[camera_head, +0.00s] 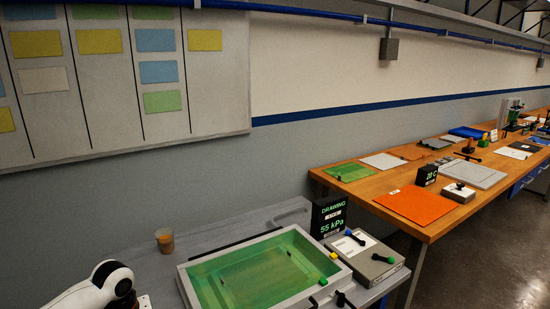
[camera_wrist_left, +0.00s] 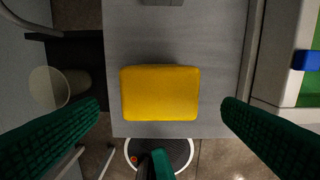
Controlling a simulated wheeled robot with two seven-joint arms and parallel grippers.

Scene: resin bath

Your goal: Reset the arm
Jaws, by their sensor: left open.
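My left gripper (camera_wrist_left: 161,104) shows in the left wrist view as two dark green ridged fingers spread wide apart. A yellow block (camera_wrist_left: 160,92) with rounded edges lies on a grey surface (camera_wrist_left: 200,30) between them in the picture, with a gap on each side. The fingers do not touch it. In the head view, part of my white left arm (camera_head: 100,285) shows at the bottom left; its fingers are out of the picture. My right arm is not in view.
A grey-rimmed tray with a green bed (camera_head: 262,272) stands on the grey bench (camera_head: 215,233), with a cup (camera_head: 165,241) behind it. A display (camera_head: 331,216) reads "DRAWING" and "55 kPa". A wooden table (camera_head: 375,190) stretches right. A bin (camera_wrist_left: 50,88) shows beside the surface.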

